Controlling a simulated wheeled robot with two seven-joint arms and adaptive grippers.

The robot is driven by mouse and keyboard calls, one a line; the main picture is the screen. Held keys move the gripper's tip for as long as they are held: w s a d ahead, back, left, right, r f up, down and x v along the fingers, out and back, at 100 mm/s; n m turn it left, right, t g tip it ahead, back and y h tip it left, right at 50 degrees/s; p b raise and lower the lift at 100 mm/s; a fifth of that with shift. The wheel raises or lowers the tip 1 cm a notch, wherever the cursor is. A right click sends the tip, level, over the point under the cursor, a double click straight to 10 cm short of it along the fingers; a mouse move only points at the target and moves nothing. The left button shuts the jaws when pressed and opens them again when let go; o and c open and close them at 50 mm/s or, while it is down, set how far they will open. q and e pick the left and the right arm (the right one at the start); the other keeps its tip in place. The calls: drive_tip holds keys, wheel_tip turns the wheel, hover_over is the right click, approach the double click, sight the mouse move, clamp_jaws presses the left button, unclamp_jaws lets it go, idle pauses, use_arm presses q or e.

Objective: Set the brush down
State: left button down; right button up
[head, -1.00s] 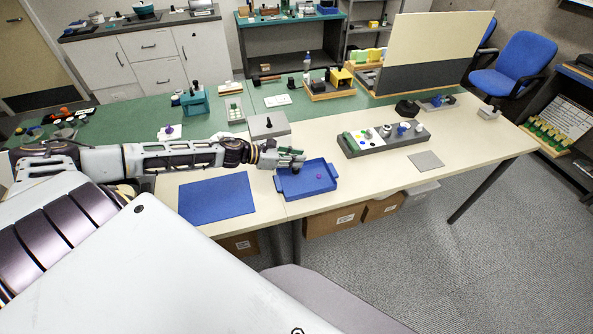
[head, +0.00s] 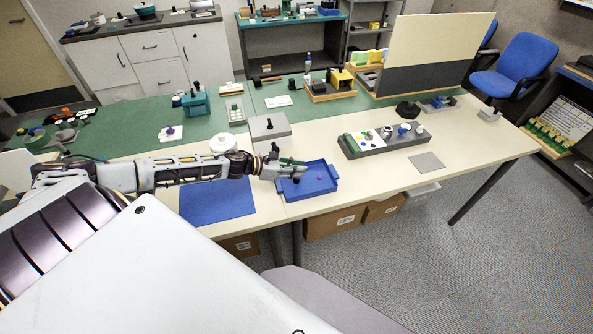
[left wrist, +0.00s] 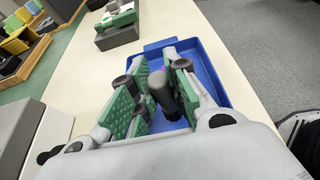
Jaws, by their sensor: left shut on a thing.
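My left gripper (head: 292,170) is over the left part of the blue tray (head: 333,180). In the left wrist view, the green pads of my left gripper (left wrist: 156,72) are shut on a dark, rounded handle, which I take to be the brush (left wrist: 161,92). The brush's lower end is hidden, so I cannot tell whether it touches the tray floor. The blue tray also shows in the wrist view (left wrist: 213,62), beneath the fingers. A small pink piece (head: 320,177) lies in the tray. My right gripper is not in view.
A flat blue mat (head: 220,198) lies left of the tray. A grey box with a black knob (head: 270,133) stands behind it. A long grey holder with several items (head: 384,142) stands to the right, with a grey plate (head: 427,161) in front.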

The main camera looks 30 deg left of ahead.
use_arm(q)
drive_tip(key=shift+f, duration=0.55)
drive_tip(key=shift+f, duration=0.15)
drive_tip(key=c, duration=1.4)
unclamp_jaws()
drive_tip(key=shift+o, duration=0.2)
drive_tip(key=shift+r, duration=0.2)
drive_tip(key=shift+v, duration=2.45)
drive_tip(key=p+v, duration=0.3)
drive_tip(key=v, duration=0.4)
